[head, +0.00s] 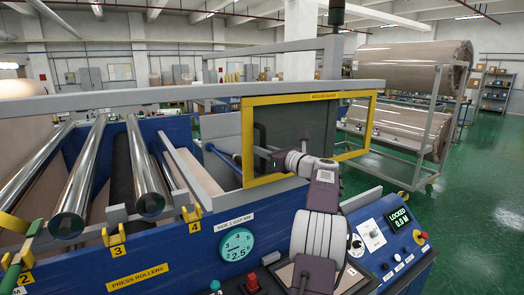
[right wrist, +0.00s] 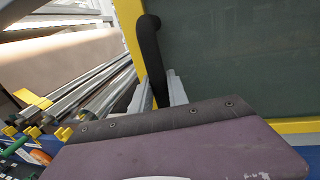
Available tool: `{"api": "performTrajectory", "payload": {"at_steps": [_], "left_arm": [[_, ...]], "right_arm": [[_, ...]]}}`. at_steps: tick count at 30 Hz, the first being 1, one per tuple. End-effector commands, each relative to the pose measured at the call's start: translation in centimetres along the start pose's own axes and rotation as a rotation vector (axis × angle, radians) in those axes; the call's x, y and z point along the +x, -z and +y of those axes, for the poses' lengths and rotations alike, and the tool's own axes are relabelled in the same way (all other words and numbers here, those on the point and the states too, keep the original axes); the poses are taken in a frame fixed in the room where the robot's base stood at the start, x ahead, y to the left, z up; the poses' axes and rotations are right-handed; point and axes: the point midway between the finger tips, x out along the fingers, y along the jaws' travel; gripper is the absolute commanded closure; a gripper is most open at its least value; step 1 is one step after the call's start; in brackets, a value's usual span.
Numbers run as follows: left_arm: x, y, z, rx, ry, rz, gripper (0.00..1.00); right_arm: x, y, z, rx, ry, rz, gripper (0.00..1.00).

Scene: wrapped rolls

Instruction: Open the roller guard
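The roller guard (head: 313,97) is a yellow-framed dark panel on the side of the blue machine, and it looks closed. A black bar handle (head: 259,135) stands near its left edge. In the right wrist view the handle (right wrist: 149,45) runs down between the two grey fingers of my right gripper (right wrist: 159,92). The fingers sit close against both sides of it, with no clear gap. In the head view my right gripper (head: 274,158) is at the lower part of the handle. The fingertips are partly hidden there. My left gripper is not in view.
Shiny press rollers (head: 148,175) lie left of the guard, with yellow numbered tags. A round gauge (head: 236,245) and a control panel reading LOCKED (head: 399,218) are at the front. A rack with wrapped rolls (head: 412,57) stands behind right. Green floor is clear at right.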

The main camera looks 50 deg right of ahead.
Motion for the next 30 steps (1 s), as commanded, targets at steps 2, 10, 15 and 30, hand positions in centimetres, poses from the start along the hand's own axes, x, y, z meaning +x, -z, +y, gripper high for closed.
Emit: {"api": "performTrajectory", "payload": {"at_steps": [2, 10, 15, 30], "left_arm": [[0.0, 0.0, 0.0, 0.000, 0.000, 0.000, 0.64], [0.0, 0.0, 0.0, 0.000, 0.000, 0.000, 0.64], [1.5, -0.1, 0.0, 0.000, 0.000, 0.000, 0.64], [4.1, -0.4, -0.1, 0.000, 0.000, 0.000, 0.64]], "right_arm": [[0.0, 0.0, 0.0, 0.000, 0.001, 0.000, 0.59], [0.0, 0.0, 0.0, 0.000, 0.000, 0.000, 0.59], [-1.9, 0.4, -0.1, -0.002, 0.004, -0.002, 0.59], [-9.1, 0.1, -0.1, 0.001, 0.001, 0.000, 0.59]]}}
